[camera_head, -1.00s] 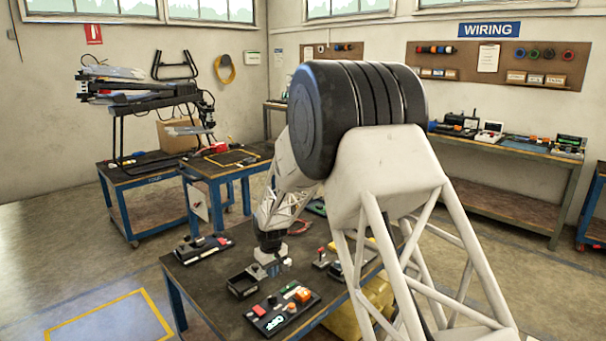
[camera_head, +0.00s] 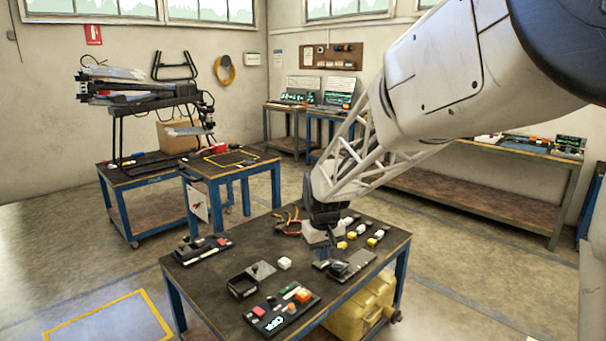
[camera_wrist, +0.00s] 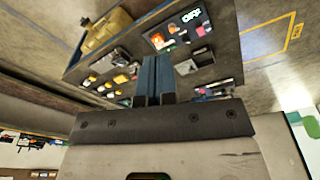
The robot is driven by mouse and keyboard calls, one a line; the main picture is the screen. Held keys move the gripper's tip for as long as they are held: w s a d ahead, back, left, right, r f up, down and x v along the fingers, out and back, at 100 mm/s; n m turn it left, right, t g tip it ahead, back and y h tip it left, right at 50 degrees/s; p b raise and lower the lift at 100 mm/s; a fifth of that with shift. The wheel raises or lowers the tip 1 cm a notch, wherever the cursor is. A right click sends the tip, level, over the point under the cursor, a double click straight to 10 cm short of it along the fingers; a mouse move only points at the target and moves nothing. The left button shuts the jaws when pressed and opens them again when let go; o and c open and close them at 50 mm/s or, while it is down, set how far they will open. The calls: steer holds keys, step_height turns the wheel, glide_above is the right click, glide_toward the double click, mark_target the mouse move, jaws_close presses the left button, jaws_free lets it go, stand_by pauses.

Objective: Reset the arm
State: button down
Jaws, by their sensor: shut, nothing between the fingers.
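My gripper (camera_head: 322,262) hangs at the end of my arm above the right half of the work table (camera_head: 215,270) in the head view. Its height above the tabletop is hard to tell. In the wrist view, the two blue fingers of the gripper (camera_wrist: 156,62) lie side by side, closed together with nothing between them. My arm covers the right part of the head view and hides part of the room behind it.
The table holds a panel with coloured buttons (camera_head: 282,308), an open black box (camera_head: 242,285), a small white block (camera_head: 284,263), a black device (camera_head: 203,248) and pliers (camera_head: 289,225). A yellow case (camera_head: 360,312) stands under it. Bare floor lies left.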

steer(key=s+d+r+m, duration=0.1)
steer(key=s+d+r, duration=0.35)
steer(key=s, duration=0.55)
steer(key=s+d+r+m, duration=0.25)
steer(key=s+d, duration=0.25)
steer(key=s, duration=0.4)
steer(key=s+d+m+t, duration=0.1)
steer(key=s+d, duration=0.3)
steer(key=s, duration=1.2)
steer(key=shift+s+f, duration=0.2)
steer(key=shift+f, duration=0.25)
